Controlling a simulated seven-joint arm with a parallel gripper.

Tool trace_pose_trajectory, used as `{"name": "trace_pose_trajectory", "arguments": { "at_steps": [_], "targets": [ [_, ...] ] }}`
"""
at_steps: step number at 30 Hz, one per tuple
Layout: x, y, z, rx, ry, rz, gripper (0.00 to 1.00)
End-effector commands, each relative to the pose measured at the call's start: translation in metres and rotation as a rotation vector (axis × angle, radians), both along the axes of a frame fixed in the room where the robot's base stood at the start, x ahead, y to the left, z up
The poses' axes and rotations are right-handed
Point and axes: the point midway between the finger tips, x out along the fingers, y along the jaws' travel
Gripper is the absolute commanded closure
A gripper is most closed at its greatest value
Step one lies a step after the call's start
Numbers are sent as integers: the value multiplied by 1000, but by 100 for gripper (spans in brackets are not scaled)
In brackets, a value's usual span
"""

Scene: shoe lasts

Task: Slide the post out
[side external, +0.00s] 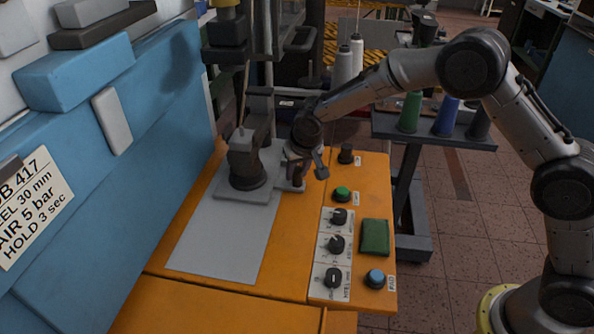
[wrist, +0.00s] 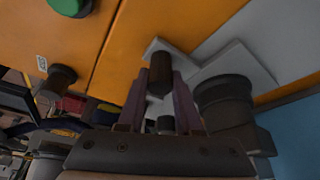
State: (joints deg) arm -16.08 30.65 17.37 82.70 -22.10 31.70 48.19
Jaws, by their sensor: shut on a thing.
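The post (wrist: 160,74) is a short, dark brown cylinder, seen in the wrist view between the two fingers of my gripper (wrist: 160,92). The fingers are shut on it. In the side view my gripper (side external: 297,168) reaches down beside the dark machine fixture (side external: 246,165). There my fingers and wrist mostly hide the post. A small light grey block lies under the post in the wrist view. I cannot tell how much of the post sits in a hole.
The orange bench (side external: 300,225) carries a grey plate (side external: 222,245), a green button (side external: 342,194), several black knobs, a green pad (side external: 375,237) and a blue knob (side external: 375,279). A blue machine body (side external: 110,150) stands at left. Thread cones stand on a dark shelf (side external: 440,137) behind.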

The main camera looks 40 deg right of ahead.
Motion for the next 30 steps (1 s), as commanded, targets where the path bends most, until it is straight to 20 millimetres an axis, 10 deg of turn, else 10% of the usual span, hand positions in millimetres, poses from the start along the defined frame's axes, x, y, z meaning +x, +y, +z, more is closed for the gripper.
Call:
{"name": "trace_pose_trajectory", "arguments": {
  "at_steps": [19,30],
  "targets": [
    [-6,8,2,1,-1,3,100],
    [-66,67,2,0,-1,9,100]
  ]
}}
